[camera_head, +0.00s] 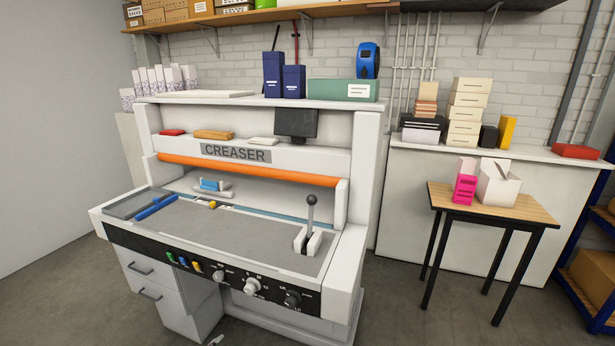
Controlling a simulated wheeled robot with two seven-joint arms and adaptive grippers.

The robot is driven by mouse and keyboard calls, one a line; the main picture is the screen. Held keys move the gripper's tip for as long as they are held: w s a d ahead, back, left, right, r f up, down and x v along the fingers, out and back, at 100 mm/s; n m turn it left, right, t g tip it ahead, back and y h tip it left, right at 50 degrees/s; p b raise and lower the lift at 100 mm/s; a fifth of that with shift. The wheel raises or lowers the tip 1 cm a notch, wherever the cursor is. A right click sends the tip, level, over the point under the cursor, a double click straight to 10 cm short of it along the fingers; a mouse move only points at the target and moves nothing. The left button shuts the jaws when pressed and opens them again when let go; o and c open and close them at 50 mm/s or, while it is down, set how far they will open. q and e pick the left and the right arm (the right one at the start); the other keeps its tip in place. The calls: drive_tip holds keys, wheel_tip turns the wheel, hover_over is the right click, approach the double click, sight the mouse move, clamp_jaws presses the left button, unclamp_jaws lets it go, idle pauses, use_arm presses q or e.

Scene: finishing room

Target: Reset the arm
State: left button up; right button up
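A creaser machine (234,225) stands in the left and middle of the head view, with a "CREASER" label (236,152) on its front. A lever arm with a dark round knob (311,200) rises from a white slotted base (307,241) at the right end of its grey bed. The lever stands nearly upright. An orange bar (250,171) runs across the machine above the bed. Neither of my grippers is in view.
A small wooden table (493,208) with a pink box (465,188) and a white box (497,184) stands to the right. A white counter (470,150) holds stacked boxes behind it. A blue rack (586,305) stands at the right edge. Grey floor (400,310) lies open in front of the table.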

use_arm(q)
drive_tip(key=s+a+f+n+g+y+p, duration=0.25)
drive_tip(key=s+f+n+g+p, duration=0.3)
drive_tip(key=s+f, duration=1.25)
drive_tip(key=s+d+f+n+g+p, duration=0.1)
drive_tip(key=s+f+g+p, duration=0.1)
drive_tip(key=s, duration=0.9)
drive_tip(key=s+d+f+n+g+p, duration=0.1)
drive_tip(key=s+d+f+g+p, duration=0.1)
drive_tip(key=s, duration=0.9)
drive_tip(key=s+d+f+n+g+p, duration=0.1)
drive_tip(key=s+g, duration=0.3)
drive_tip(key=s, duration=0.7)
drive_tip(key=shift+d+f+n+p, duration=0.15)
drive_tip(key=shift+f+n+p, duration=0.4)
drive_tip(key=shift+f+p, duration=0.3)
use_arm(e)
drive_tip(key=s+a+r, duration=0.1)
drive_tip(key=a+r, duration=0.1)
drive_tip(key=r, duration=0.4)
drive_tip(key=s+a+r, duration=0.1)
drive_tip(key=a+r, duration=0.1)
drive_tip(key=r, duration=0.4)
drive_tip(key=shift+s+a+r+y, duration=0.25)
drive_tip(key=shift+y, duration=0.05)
